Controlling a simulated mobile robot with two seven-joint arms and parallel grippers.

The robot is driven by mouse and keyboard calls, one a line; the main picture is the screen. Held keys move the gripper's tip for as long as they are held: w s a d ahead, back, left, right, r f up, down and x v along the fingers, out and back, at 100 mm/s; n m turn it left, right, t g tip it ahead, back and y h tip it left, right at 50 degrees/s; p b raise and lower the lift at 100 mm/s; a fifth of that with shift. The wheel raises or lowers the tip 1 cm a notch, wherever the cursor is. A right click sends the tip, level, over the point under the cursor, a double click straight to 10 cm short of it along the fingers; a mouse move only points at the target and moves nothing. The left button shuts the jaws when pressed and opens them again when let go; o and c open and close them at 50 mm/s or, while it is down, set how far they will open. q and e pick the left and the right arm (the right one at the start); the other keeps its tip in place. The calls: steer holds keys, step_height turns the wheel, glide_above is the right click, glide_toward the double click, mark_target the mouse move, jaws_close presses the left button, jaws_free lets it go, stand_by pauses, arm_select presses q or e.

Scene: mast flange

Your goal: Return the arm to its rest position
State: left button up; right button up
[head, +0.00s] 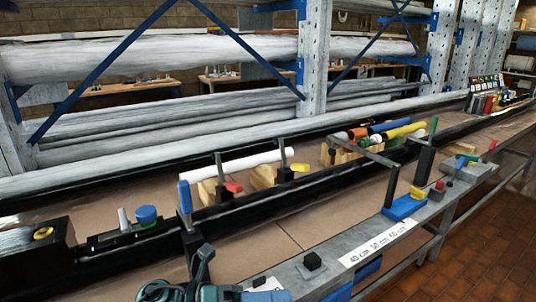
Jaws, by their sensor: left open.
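My left gripper (182,284) shows at the bottom edge, left of centre, as a dark teal shape partly cut off by the frame. It is open, and I see nothing held in it. It is over the near side of the long workbench (262,235), in front of the white tube (250,161) and apart from it. The tube lies across wooden blocks (263,176) with clamps beside them. My right gripper is not in view.
A blue-handled clamp (184,197) stands up close behind my left gripper. A blue-capped item (146,215) sits farther left. A black block (312,261) and a blue clamp (405,207) are on the grey front rail. Bare brown bench top lies between.

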arm_select(q)
steer(key=w+a+f+n+t+y, duration=0.1)
steer(key=a+f+n+t+y, duration=0.25)
steer(key=n+t, duration=0.7)
steer(key=w+a+f+n+t+y, duration=0.1)
steer(key=a+f+n+t+y, duration=0.3)
steer(key=n, duration=1.2)
steer(key=s+a+f+n+g+y, duration=0.2)
steer(key=s+a+f+n+y, duration=0.1)
steer(key=s+f+n, duration=0.3)
steer(key=s+a+f+n+g+y, duration=0.2)
steer(key=s+a+f+n+y, duration=0.2)
steer(key=f, duration=0.7)
steer(key=s+n+y, duration=0.1)
steer(key=s+n, duration=0.1)
steer(key=n, duration=0.1)
steer(key=shift+a+f+n, duration=0.25)
steer(key=shift+a+n, duration=0.05)
steer(key=shift+n, duration=0.05)
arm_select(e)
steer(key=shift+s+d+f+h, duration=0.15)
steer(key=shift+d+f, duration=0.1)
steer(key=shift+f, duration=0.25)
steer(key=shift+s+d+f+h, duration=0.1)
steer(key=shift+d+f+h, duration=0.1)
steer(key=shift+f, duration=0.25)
arm_select(q)
steer(key=shift+s, duration=0.1)
